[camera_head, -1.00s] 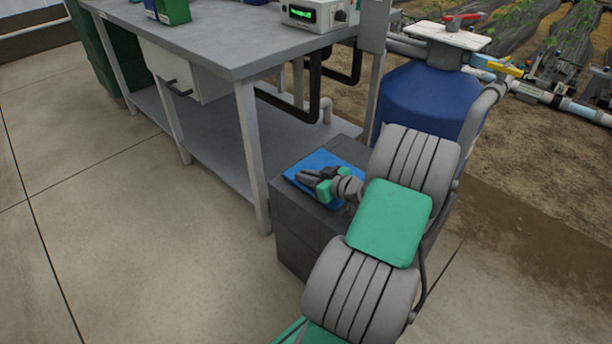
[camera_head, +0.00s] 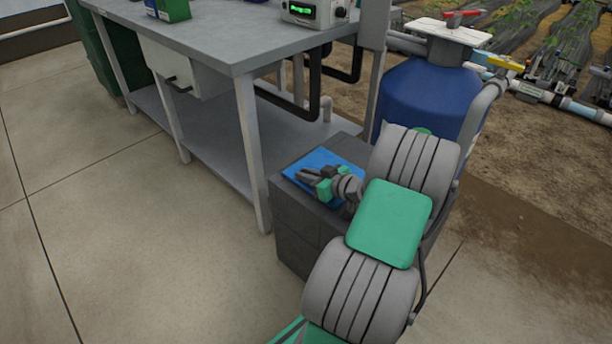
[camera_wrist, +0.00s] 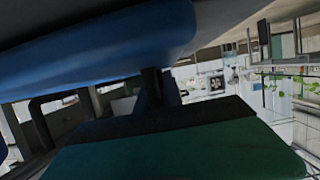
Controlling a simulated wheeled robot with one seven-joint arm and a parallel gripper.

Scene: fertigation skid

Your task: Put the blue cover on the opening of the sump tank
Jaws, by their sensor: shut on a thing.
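The blue cover (camera_head: 322,160) is a flat blue sheet over the top of the dark grey box-shaped sump tank (camera_head: 298,228), beside the bench leg. My gripper (camera_head: 306,177) is shut on the cover, low over the tank top. My arm hides the cover's right part and the tank's right side. In the wrist view the cover (camera_wrist: 95,50) fills the upper left, close to the dark finger and green gripper body. The tank's opening is hidden. I cannot tell whether the cover rests on the rim or is slightly above it.
A grey metal bench (camera_head: 222,52) with a lower shelf stands left of the tank. Black pipes (camera_head: 318,85) hang near its right end. A blue tank with a white top (camera_head: 425,95) stands behind my arm. The concrete floor (camera_head: 120,250) at front left is clear.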

